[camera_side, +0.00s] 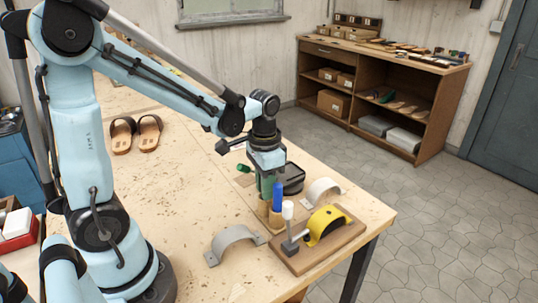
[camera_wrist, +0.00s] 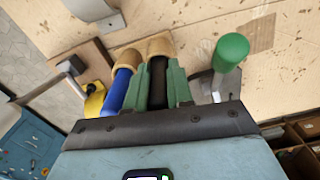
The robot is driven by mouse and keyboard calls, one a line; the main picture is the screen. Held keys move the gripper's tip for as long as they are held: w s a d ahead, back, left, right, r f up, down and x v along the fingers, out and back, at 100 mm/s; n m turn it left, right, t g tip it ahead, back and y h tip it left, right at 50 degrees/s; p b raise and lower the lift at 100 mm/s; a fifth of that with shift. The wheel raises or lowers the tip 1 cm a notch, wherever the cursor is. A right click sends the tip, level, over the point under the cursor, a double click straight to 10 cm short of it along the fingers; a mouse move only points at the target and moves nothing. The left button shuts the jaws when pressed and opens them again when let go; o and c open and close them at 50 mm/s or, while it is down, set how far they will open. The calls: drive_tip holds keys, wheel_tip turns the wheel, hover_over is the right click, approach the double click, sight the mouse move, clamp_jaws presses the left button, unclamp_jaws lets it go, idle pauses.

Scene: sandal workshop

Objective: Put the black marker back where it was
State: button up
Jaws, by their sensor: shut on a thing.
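The black marker (camera_wrist: 157,85) is between the two green fingers of my gripper (camera_wrist: 157,70) in the wrist view. My gripper is shut on it. The marker's far end meets the opening of a tan cup (camera_wrist: 158,44); how deep it sits inside is hidden. A second tan cup (camera_wrist: 126,57) beside it holds the blue marker (camera_wrist: 118,90). In the side view my gripper (camera_side: 267,192) points down over the cups, with the blue marker (camera_side: 278,194) upright in the front cup (camera_side: 276,220). The black marker is hidden there.
A wooden board (camera_side: 318,247) with a yellow arched piece (camera_side: 327,222) and a white-topped tool (camera_side: 288,210) stands close in front. A black dish (camera_side: 293,177) and a green handle (camera_side: 243,168) are behind. The left tabletop is mostly clear.

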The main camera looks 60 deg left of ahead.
drive_tip(key=shift+f, duration=0.25)
drive_tip(key=o, duration=0.5)
drive_tip(key=shift+r, duration=0.1)
wheel_tip(320, 180, up, 12)
drive_tip(key=shift+s+d+f+n+t, duration=0.3)
drive_tip(key=shift+s+d+f+t, duration=0.35)
drive_tip(key=shift+t, duration=0.55)
drive_tip(key=shift+s+d+f+n+t, duration=0.3)
drive_tip(key=shift+s+d+f+t, duration=0.35)
drive_tip(key=shift+t, duration=0.55)
drive_tip(key=shift+s+d+f+n+t, duration=0.4)
drive_tip(key=shift+d+f+t, duration=0.4)
drive_tip(key=shift+t, duration=0.4)
